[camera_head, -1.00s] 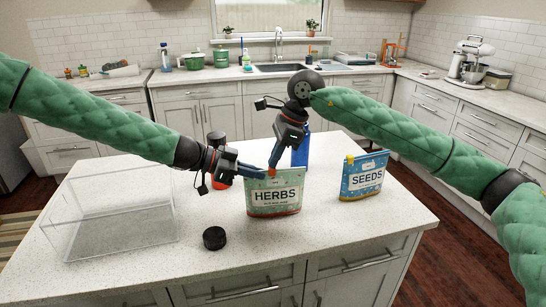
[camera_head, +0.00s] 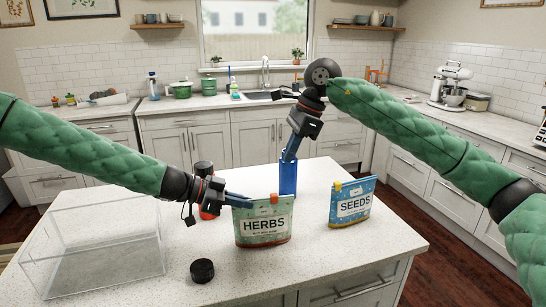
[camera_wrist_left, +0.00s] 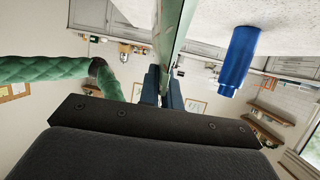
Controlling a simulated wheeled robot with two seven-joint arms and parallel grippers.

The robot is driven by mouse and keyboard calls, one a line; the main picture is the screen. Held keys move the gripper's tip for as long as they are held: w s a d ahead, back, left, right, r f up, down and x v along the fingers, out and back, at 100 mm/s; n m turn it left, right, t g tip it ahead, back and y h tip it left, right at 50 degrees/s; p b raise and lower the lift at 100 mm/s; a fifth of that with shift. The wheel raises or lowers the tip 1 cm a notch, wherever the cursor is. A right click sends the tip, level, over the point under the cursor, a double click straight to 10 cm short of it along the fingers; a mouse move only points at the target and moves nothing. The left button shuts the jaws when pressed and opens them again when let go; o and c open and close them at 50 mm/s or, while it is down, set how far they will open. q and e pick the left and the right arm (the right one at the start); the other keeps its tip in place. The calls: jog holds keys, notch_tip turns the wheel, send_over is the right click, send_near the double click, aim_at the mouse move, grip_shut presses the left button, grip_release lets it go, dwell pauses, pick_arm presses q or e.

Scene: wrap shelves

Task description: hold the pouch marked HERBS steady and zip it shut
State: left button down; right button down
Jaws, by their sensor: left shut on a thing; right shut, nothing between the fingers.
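The green HERBS pouch (camera_head: 263,225) stands upright on the white counter. My left gripper (camera_head: 241,201) is shut on its upper left edge. In the left wrist view the pouch (camera_wrist_left: 177,25) shows edge-on between the left fingers (camera_wrist_left: 165,88). An orange zip slider (camera_head: 273,198) sits on the pouch's top edge, right of the middle. My right gripper (camera_head: 288,156) is shut and empty, with its tips above and apart from the slider, in front of the blue bottle in the picture. Whether the zip is closed is too small to tell.
A blue bottle (camera_head: 288,180) stands behind. A clear box (camera_head: 95,278) is at the left, a black lid (camera_head: 202,270) near the front. A red container (camera_head: 207,214) is partly hidden behind my left gripper.

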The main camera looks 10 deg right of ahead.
aim_at(260, 199)
jog(key=d, duration=0.6)
jog(key=x, duration=0.3)
jog(key=a+x, duration=0.1)
jog(key=x, duration=0.7)
jog(key=shift+w+a+r, duration=0.2)
jog(key=shift+w+a, duration=0.05)
jog(key=shift+a, duration=0.6)
jog(key=a, duration=0.6)
jog(key=shift+s, duration=0.3)
jog(key=shift+s+a, duration=0.15)
jog(key=shift+a, duration=0.4)
